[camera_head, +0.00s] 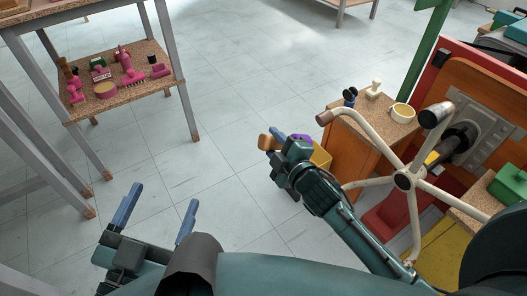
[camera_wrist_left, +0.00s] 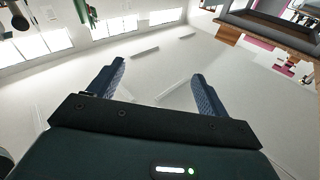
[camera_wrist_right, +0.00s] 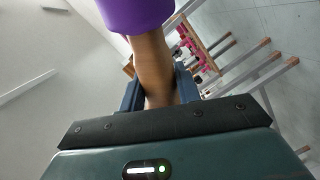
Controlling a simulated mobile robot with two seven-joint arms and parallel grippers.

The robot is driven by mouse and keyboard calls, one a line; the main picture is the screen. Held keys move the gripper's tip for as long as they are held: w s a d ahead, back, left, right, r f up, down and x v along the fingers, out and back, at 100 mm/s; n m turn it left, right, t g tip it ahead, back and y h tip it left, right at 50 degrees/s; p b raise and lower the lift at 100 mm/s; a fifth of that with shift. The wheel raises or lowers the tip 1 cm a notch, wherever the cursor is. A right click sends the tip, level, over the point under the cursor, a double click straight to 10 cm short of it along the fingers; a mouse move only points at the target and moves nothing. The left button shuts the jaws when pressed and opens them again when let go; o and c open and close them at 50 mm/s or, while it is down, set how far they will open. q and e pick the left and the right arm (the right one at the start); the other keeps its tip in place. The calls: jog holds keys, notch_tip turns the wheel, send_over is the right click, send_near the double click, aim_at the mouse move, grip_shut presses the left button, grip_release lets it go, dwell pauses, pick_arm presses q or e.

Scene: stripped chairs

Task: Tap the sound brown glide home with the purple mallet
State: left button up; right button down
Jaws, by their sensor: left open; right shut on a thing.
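The purple mallet is in my right gripper (camera_head: 283,146). Its purple head (camera_wrist_right: 138,14) and brown handle (camera_wrist_right: 152,58) show in the right wrist view, with the fingers shut around the handle. In the head view the purple head (camera_head: 302,139) is partly hidden by the gripper. To the right, a cream five-legged chair base (camera_head: 385,131) faces up. A brown glide (camera_head: 324,117) caps its left leg, apart from the mallet; whether it is sound cannot be told. A darker end piece (camera_head: 436,114) is on another leg. My left gripper (camera_head: 156,212) is open and empty over the floor.
A cork-topped cabinet (camera_head: 385,116) behind the chair base holds a cup (camera_head: 403,112) and small parts. A low shelf (camera_head: 142,58) at upper left carries several pink items. A green box (camera_head: 509,185) stands at right. The middle floor is clear.

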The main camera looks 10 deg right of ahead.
pick_arm(q)
jog(key=shift+d+r+h+b, duration=0.25)
jog(key=shift+h+b, duration=0.05)
jog(key=shift+b, duration=0.4)
pick_arm(e)
jog(key=w+a+f+n+y, duration=0.1)
jog(key=w+f+n, duration=0.2)
jog(key=f+n, duration=0.2)
jog(key=shift+w+a+n, duration=0.15)
jog(key=shift+a+n, duration=0.15)
jog(key=shift+n, duration=0.4)
pick_arm(q)
jog(key=shift+a+f+p, duration=0.2)
jog(key=shift+f+p, duration=0.05)
jog(key=shift+p, duration=0.6)
pick_arm(e)
jog(key=shift+g, duration=0.3)
jog(key=shift+w+d, duration=0.25)
jog(key=shift+d, duration=0.45)
jog(key=shift+w+d, duration=0.2)
jog(key=shift+d, duration=0.5)
jog(key=shift+w+d, duration=0.25)
jog(key=shift+d, duration=0.45)
